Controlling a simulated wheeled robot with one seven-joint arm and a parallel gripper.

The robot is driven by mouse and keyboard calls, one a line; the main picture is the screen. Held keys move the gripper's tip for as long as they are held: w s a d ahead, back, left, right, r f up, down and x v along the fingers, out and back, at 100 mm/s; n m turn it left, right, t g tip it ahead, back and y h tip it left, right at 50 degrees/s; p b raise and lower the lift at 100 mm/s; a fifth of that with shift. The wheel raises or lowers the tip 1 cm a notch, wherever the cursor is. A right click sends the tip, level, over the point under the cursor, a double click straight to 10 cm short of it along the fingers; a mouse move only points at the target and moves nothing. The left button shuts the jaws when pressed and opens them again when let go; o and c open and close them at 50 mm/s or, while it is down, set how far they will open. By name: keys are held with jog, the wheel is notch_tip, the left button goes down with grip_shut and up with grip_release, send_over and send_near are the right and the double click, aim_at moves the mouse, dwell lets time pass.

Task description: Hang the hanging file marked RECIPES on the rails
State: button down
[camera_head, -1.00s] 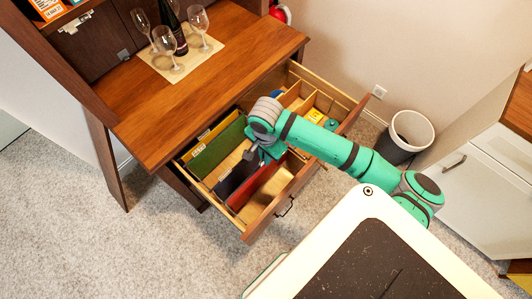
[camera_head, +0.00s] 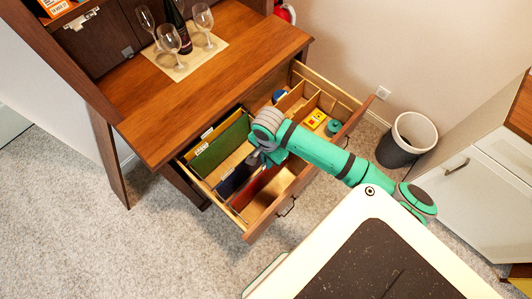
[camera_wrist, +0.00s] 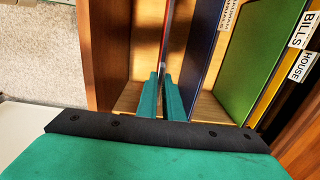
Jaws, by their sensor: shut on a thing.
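My gripper (camera_wrist: 160,98) is shut on the top edge of a red hanging file (camera_wrist: 166,30), seen almost edge-on in the wrist view. In the head view my gripper (camera_head: 263,158) is over the open drawer, and the red file (camera_head: 262,190) hangs down below it, inside the drawer. Its label is not visible, so I cannot read whether it says RECIPES. I cannot tell whether its ends rest on the rails. A blue file (camera_wrist: 207,45) and a green file (camera_wrist: 250,60) stand to its right in the wrist view.
Beyond the green file are files labelled BILLS (camera_wrist: 302,27) and HOUSE (camera_wrist: 303,66). Divided compartments with small items (camera_head: 315,118) fill the drawer's far end. Glasses and a bottle stand on the desk mat (camera_head: 180,68). A bin (camera_head: 408,135) stands on the right.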

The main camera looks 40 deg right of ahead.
jog(key=shift+s+d+f, duration=0.1)
jog(key=shift+s+f, duration=0.05)
jog(key=shift+f, duration=2.1)
jog(key=c, duration=1.5)
grip_release()
jog(key=shift+r, duration=0.35)
jog(key=shift+w+r, duration=0.2)
jog(key=shift+r, duration=1.7)
jog(key=shift+a+r, duration=0.2)
jog(key=shift+r, duration=0.05)
